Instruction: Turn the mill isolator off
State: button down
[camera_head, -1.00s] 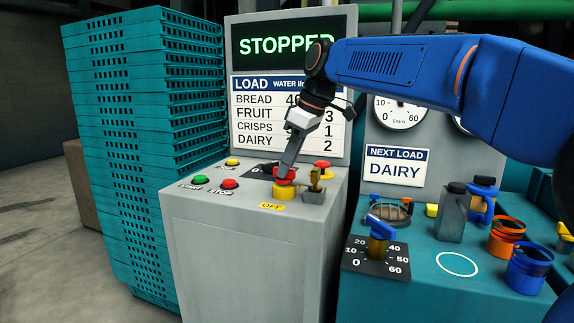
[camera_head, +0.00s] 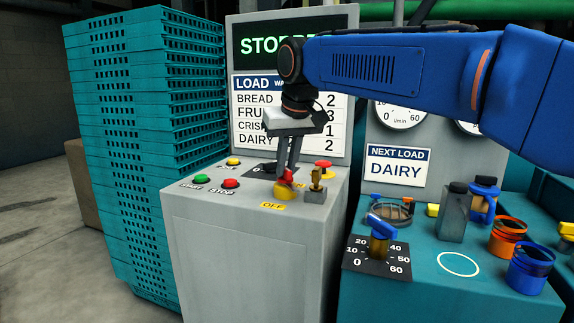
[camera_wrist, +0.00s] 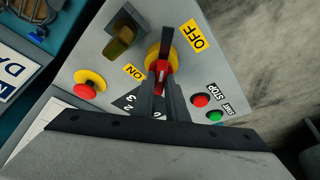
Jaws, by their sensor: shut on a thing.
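The mill isolator is a red handle (camera_head: 287,178) on a round yellow base (camera_head: 283,193) on top of the grey cabinet. In the wrist view the red handle (camera_wrist: 161,76) shows a white stripe and stands on its yellow base (camera_wrist: 152,55), between a yellow OFF label (camera_wrist: 198,37) and a yellow ON label (camera_wrist: 134,72). My gripper (camera_head: 286,172) points down from above and is shut on the red handle. Its dark fingers hide part of the handle, so its exact angle is hard to tell.
A brass-coloured part (camera_head: 316,180) stands close beside the isolator. A red mushroom button (camera_head: 323,168), red STOP button (camera_head: 231,183) and green START button (camera_head: 202,180) are nearby. A display (camera_head: 258,45) above is partly hidden by my arm. Teal crates (camera_head: 140,150) are stacked at left.

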jog(key=m, duration=0.2)
jog(key=m+h, duration=0.1)
jog(key=shift+a+m+h, duration=0.2)
jog(key=shift+m+h, duration=0.1)
jog(key=shift+m, duration=0.1)
jog(key=shift+a+m+h, duration=0.1)
jog(key=shift+m+h, duration=0.7)
jog(key=shift+m, duration=1.4)
jog(key=c, duration=1.8)
grip_release()
jog(key=shift+o, duration=0.2)
jog(key=shift+r, duration=0.1)
jog(key=v, duration=1.7)
jog(key=shift+a, duration=0.2)
